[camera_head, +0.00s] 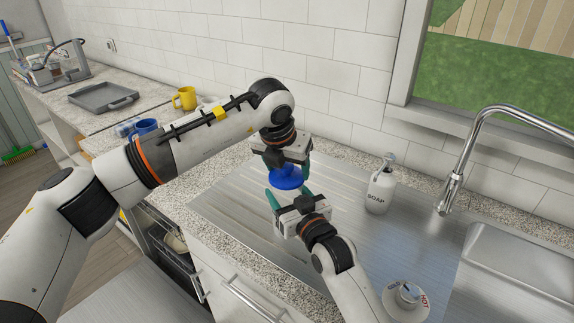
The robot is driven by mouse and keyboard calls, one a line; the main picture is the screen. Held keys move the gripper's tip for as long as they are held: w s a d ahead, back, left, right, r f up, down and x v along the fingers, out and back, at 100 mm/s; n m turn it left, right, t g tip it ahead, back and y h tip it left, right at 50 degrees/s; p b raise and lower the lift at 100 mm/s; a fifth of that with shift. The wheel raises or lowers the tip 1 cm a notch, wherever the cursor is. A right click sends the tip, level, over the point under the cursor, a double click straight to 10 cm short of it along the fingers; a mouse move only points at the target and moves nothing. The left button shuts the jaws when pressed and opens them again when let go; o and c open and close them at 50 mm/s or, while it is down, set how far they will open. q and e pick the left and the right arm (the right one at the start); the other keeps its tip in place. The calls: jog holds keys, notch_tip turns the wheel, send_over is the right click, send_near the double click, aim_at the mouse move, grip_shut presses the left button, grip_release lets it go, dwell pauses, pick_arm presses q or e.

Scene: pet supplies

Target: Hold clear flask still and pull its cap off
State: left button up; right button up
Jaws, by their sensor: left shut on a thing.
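A round blue cap-like piece (286,179) is above the metal drainboard in the middle of the view. My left gripper (283,166) reaches down from above and is shut on this blue piece. My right gripper (288,194) comes up from below, with its teal fingers spread on either side under the blue piece. I cannot tell whether the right fingers touch anything. No clear flask body can be made out between the grippers; the fingers and the shiny metal behind make it hard to see.
A white soap bottle (381,186) stands right of the grippers, near the faucet (462,170) and sink (520,265). A blue mug (146,127), a yellow mug (186,98) and a grey tray (104,96) are on the left counter. The drainboard (235,215) is mostly clear.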

aim_at(287, 164)
pick_arm(q)
jog(key=shift+r, duration=0.15)
jog(key=shift+r, duration=0.9)
jog(key=shift+r, duration=0.15)
jog(key=shift+r, duration=1.9)
pick_arm(e)
jog(key=o, duration=1.5)
jog(key=shift+c, duration=0.2)
